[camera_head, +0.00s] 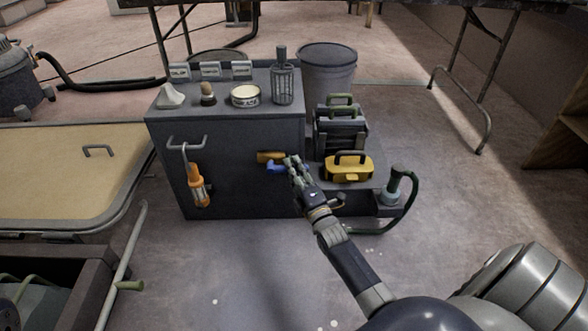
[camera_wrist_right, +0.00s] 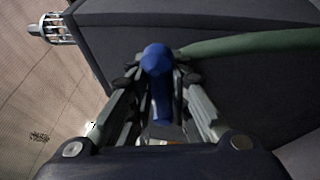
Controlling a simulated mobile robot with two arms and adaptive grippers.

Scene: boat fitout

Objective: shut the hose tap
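The hose tap has a brass body (camera_head: 268,156) and a blue lever (camera_head: 276,168), on the front of the grey cabinet (camera_head: 230,165) at its right side. My right gripper (camera_head: 294,166) is at the lever. In the right wrist view, the blue lever (camera_wrist_right: 157,62) lies lengthwise between the two fingers of my right gripper (camera_wrist_right: 158,80), which close in on both its sides. The brass body is mostly hidden there. A green hose (camera_wrist_right: 245,43) runs off to the right in that view. My left gripper is not in view.
An orange tool (camera_head: 198,186) hangs on the cabinet front, left of the tap. A yellow case (camera_head: 348,168) sits on a low grey ledge to the right. A green hose (camera_head: 412,205) loops at the ledge's right end. Open floor lies in front of the cabinet.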

